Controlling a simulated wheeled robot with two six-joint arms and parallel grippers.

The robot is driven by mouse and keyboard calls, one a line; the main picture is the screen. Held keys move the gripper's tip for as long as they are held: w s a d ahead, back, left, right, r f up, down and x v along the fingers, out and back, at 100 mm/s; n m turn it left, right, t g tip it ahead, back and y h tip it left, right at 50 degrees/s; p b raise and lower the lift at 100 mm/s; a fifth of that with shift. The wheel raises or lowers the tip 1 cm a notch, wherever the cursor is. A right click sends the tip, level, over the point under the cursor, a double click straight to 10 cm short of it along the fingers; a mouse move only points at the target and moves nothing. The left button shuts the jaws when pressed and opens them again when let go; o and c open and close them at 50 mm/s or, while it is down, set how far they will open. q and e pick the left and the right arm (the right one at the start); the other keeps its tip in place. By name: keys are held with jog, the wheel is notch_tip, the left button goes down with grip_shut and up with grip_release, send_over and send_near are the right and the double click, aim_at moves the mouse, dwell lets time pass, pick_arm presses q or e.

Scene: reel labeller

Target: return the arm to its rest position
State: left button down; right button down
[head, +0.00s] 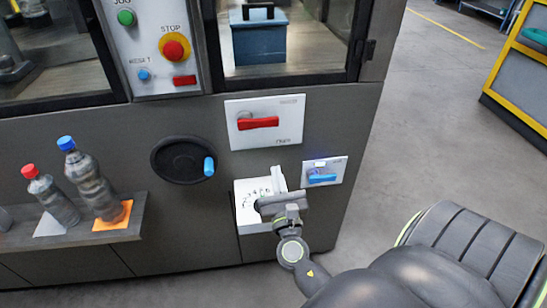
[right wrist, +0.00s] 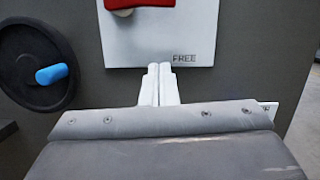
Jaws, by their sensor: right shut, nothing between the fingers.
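My right gripper (head: 279,180) is in front of the lower part of the machine's grey front panel, over a white plate with dark markings (head: 247,212). Its two light fingers are together in the right wrist view (right wrist: 159,84), with nothing between them. The fingers point toward the panel, just below a white plate (right wrist: 120,48) lettered "FREE". I cannot tell whether they touch the panel. My right arm comes in from the lower right. My left gripper is not in view.
The panel carries a red handle (head: 258,123), a blue handle (head: 322,178) and a round black dial with a blue knob (head: 209,166). A shelf (head: 75,237) at left holds bottles. Above are a red stop button (head: 173,50) and a window. Floor at right (head: 430,110) is clear.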

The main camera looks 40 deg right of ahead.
jog(key=shift+v, duration=0.8)
